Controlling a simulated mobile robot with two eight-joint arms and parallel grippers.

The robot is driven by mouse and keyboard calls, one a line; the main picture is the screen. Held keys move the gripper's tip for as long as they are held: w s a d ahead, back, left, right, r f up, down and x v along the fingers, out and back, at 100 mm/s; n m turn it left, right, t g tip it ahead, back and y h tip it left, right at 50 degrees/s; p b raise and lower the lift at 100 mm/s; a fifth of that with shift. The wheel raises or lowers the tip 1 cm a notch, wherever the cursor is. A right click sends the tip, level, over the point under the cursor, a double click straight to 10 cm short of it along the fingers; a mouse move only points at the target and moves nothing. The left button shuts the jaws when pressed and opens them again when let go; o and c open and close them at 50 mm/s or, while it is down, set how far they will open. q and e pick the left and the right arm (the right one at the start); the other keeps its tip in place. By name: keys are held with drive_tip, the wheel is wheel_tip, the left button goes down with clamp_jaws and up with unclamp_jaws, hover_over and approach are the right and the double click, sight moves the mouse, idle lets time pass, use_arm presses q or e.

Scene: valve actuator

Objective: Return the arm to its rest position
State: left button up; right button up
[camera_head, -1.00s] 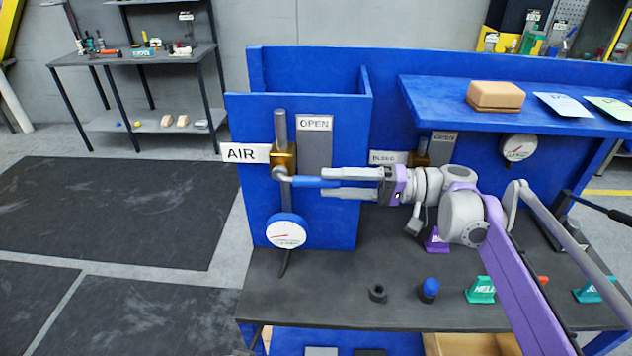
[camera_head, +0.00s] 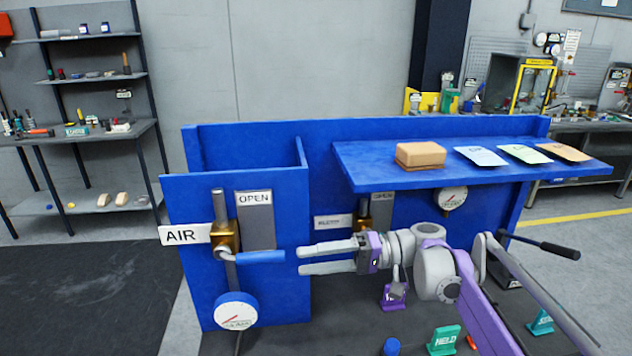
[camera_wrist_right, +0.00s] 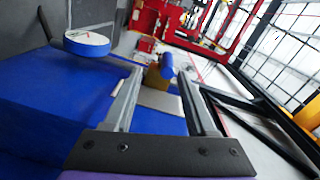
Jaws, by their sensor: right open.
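My right gripper (camera_head: 303,259) is open and empty, its fingers pointing left in the head view. Its fingertips are just right of the blue valve handle (camera_head: 260,257), with a small gap seen between them. The handle lies level and joins the brass AIR valve (camera_head: 224,237) on the blue panel. In the right wrist view, the open fingers (camera_wrist_right: 160,75) stand apart with the blue handle end (camera_wrist_right: 166,66) beyond them. My right arm (camera_head: 435,275) reaches in from the lower right. My left gripper is not in view.
A blue shelf (camera_head: 370,173) with a tan box (camera_head: 420,154) and cards overhangs behind the arm. A round gauge (camera_head: 236,311) is below the valve. A second valve (camera_head: 362,217) is partly hidden. A black-handled lever (camera_head: 560,250) is at right. Teal and purple stands are on the bench.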

drive_tip(key=s+d+f+m+t+h+p, duration=0.3)
drive_tip(key=s+d+f+m+t+h, duration=0.15)
drive_tip(key=s+f+h, duration=0.65)
drive_tip(key=s+d+f+t+h+p, duration=0.2)
drive_tip(key=s+d+f+h, duration=0.4)
drive_tip(key=s+d+f, duration=0.5)
drive_tip(key=s+d+t, duration=0.1)
drive_tip(key=d, duration=0.1)
drive_tip(key=shift+s+d, duration=0.2)
drive_tip(key=shift+d, duration=0.2)
drive_tip(key=shift+c, duration=0.6)
drive_tip(key=shift+a, duration=0.1)
